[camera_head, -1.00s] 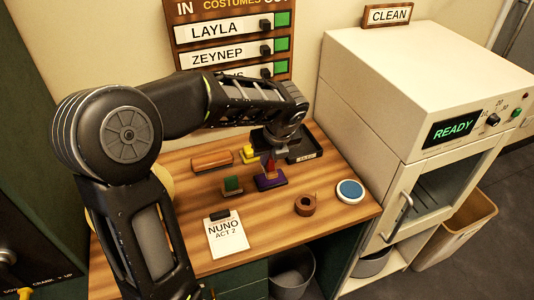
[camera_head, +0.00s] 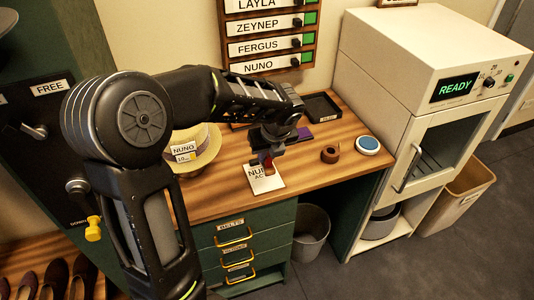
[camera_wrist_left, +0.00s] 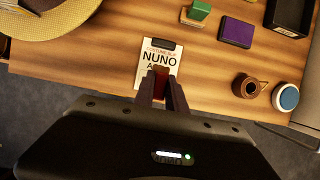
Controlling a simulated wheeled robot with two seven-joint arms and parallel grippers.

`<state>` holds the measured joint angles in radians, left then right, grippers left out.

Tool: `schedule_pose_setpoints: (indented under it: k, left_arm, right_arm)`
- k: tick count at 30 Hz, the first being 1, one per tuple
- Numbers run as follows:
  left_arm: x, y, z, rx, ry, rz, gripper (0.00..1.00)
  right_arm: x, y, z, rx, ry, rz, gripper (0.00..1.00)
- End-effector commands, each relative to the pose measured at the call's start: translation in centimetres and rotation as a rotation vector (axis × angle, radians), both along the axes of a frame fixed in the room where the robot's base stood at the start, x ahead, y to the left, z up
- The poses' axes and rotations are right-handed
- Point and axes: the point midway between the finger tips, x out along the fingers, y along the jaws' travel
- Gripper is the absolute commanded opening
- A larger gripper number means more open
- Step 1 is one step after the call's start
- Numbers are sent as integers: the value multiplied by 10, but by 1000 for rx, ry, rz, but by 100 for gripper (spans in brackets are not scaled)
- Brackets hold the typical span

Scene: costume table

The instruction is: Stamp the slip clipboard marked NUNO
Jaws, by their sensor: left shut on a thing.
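The slip clipboard (camera_head: 272,186) marked NUNO lies flat near the front edge of the wooden table; its dark clip and lettering show in the left wrist view (camera_wrist_left: 150,48). My left gripper (camera_head: 266,158) is directly over it, shut on a red-handled stamp (camera_wrist_left: 161,76). The stamp covers part of the slip's second line and lower area. I cannot tell whether its base touches the paper. A purple ink pad (camera_wrist_left: 236,32) lies further back, with a green-handled stamp (camera_wrist_left: 200,10) near it. My right gripper is out of view.
A straw hat (camera_head: 207,150) with a NUNO tag sits left of the clipboard. A brown tape roll (camera_head: 330,155) and a blue round tin (camera_head: 367,145) stand to the right. A black tray (camera_head: 322,106) is at the back. Drawers (camera_head: 240,245) are below the table edge.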

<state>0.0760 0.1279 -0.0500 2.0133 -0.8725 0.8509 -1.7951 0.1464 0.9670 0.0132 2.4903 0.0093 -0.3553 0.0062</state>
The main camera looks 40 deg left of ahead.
Motion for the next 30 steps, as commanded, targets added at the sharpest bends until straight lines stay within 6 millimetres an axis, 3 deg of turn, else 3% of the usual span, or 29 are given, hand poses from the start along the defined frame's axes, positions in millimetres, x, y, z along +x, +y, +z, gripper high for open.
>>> schedule_pose_setpoints:
  k: [18,30]
  left_arm:
    - [0,0,-53,0,0,0,0]
    - [0,0,-59,0,0,0,0]
  right_arm:
    - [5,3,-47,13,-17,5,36]
    - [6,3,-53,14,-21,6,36]
